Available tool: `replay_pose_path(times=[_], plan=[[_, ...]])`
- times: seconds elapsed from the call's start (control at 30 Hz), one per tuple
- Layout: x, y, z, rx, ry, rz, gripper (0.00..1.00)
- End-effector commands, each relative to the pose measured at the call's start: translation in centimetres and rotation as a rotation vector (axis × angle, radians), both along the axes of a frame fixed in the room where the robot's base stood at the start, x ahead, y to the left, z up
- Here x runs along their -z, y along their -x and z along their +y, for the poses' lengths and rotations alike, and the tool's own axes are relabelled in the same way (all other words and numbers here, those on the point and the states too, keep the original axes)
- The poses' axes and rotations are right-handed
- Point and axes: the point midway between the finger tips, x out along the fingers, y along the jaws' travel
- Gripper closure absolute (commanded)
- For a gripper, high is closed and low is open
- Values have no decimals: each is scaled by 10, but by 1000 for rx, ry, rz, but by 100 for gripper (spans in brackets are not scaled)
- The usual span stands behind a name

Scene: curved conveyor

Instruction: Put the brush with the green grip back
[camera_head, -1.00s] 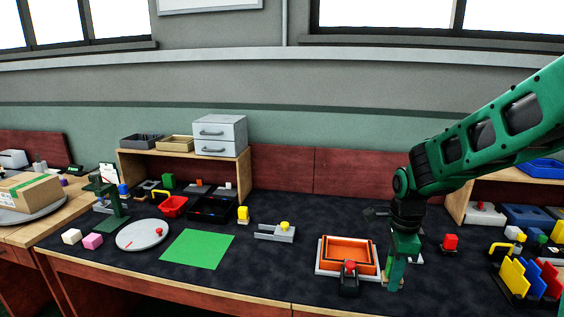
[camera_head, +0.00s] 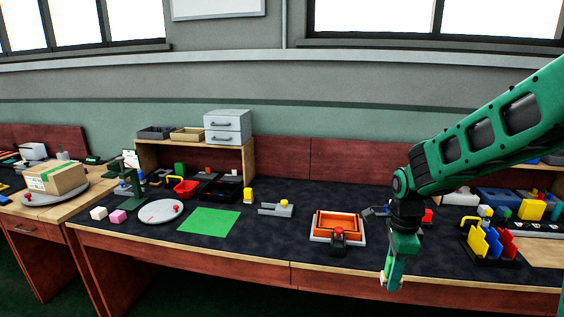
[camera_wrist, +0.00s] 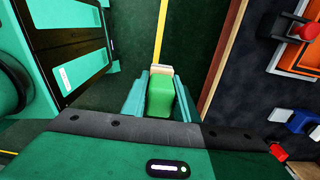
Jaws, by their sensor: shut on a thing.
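The brush with the green grip (camera_wrist: 160,98) is between the fingers of my gripper (camera_wrist: 160,108) in the wrist view. Its green grip fills the gap, and a pale tan end (camera_wrist: 160,70) sticks out past the fingertips. In the head view my gripper (camera_head: 393,280) points down at the lower right, in front of the table's front edge. The brush is mostly hidden there by the fingers. In the wrist view the dark floor lies below the brush, so it is held in the air, clear of the table.
An orange tray (camera_head: 338,214) stands on the table left of my gripper, with a black stand with a red top (camera_head: 338,238) before it. A rack of yellow, blue and red plates (camera_head: 490,258) is at the right. A green mat (camera_head: 209,219) lies further left.

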Motion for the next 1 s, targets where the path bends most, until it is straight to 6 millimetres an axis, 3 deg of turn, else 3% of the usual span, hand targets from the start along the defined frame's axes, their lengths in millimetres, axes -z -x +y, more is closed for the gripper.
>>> replay_pose_path(times=[0.47, 1.0], plan=[[34, -22, -10, -393, -3, 1, 98], [111, -61, -14, -1241, -5, 0, 98]])
